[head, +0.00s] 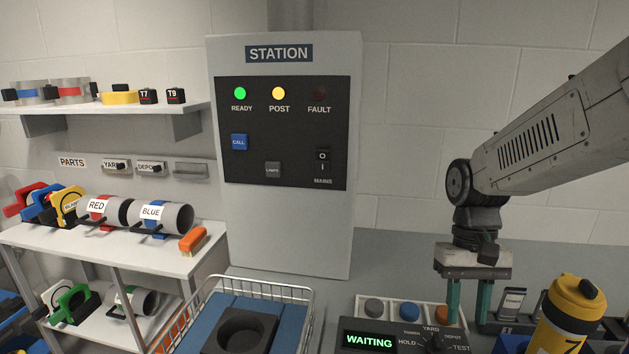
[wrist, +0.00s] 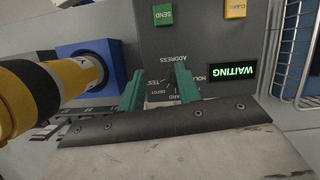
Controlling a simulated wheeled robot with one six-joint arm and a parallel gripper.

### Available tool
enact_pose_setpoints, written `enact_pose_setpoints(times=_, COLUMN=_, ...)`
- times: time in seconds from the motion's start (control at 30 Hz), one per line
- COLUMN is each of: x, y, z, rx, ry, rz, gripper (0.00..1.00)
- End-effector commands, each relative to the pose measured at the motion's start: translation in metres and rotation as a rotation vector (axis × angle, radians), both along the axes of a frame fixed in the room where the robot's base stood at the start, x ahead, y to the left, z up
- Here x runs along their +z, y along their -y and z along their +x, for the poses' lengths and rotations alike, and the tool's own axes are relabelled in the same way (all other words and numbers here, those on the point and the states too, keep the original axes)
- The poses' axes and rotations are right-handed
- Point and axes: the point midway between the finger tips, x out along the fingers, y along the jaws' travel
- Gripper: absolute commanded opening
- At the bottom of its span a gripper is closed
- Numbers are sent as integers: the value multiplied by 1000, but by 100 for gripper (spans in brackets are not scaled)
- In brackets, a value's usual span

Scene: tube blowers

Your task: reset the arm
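My gripper (head: 468,312) hangs from the arm at the right of the head view, its two teal fingers pointing down and apart. Nothing shows between them. It is over or beside the control box (head: 385,347), whose display reads WAITING; the exact height above it is unclear. In the wrist view my gripper (wrist: 158,80) is also open and empty, with the box's dial partly between and behind the fingers. The yellow canister (head: 572,318) stands to the right of the gripper in the head view and shows close at the left of the wrist view (wrist: 50,85).
The station panel (head: 232,150) has READY and POST lit and FAULT dark. A wire basket (head: 300,318) with a dark round holder (head: 240,332) stands left of the box. Shelves (head: 150,255) with tubes, clamps and a brush are at the left. The air around the upper arm is clear.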

Motion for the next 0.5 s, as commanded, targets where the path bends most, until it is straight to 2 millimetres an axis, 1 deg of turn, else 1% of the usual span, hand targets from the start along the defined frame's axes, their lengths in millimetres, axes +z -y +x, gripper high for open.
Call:
enact_pose_setpoints(times=0.03, x=10, y=1, z=-15, rx=12, ry=33, rz=-2, gripper=34)
enact_pose_setpoints(times=0.2, x=32, y=2, z=-60, rx=47, ry=129, rz=-9, gripper=34)
enact_pose_setpoints(times=0.4, x=47, y=4, z=-108, rx=76, ry=253, rz=-21, gripper=34)
enact_pose_setpoints(times=0.5, x=52, y=5, z=-126, rx=83, ry=315, rz=-27, gripper=34)
